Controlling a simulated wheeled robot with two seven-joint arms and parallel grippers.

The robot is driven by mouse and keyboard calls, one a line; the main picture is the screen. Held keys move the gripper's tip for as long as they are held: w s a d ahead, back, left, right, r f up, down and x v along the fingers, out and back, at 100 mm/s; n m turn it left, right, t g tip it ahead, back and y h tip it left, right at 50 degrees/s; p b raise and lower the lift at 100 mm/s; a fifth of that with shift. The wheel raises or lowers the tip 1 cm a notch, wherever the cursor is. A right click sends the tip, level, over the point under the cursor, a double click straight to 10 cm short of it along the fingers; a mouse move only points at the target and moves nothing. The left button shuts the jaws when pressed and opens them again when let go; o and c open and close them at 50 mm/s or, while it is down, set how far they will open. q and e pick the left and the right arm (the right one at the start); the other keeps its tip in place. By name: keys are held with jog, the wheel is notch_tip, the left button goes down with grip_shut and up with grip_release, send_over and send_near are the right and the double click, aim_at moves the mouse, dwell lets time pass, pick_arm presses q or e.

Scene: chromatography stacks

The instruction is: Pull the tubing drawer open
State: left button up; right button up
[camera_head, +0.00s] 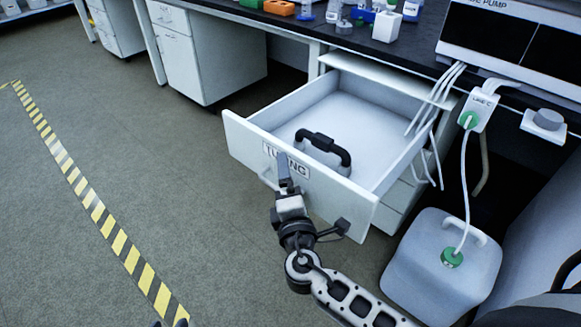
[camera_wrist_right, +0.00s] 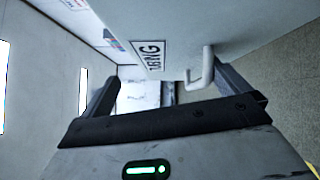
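The white tubing drawer (camera_head: 362,190) stands well out from the bench, its inside visible. Its TUBING label (camera_head: 298,168) and part of its pale handle (camera_head: 267,175) show on the front. The label (camera_wrist_right: 149,55) is left of the handle.
A black U-shaped piece (camera_head: 324,147) shows within the drawer. White tubes hang by its right side. A white jug (camera_head: 415,262) with a green cap stands on the floor at right. The pump (camera_head: 500,35) is on the bench. Floor at left is clear, with striped tape (camera_head: 95,205).

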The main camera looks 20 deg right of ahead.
jog(key=shift+m+t+h, duration=0.4)
jog(key=shift+m+h, duration=0.3)
jog(key=shift+m, duration=0.1)
jog(key=s+r, duration=0.1)
jog(key=r, duration=0.1)
jog(key=s+a+r, duration=0.1)
jog(key=s+r, duration=0.1)
jog(key=r, duration=0.1)
jog(key=s+r, duration=0.2)
jog(key=shift+a+r, duration=0.15)
jog(key=shift+a, duration=0.25)
jog(key=shift+s+a+r+p, duration=0.15)
jog(key=shift+s+r+p, duration=0.2)
jog(key=shift+s+r, duration=0.4)
jog(key=c, duration=1.1)
pick_arm(q)
jog(key=shift+s+g, duration=0.3)
jog(key=shift+s, duration=0.1)
pick_arm(e)
jog(key=shift+s+a+f, duration=0.2)
jog(key=shift+f, duration=0.1)
pick_arm(q)
jog(key=shift+a, duration=0.1)
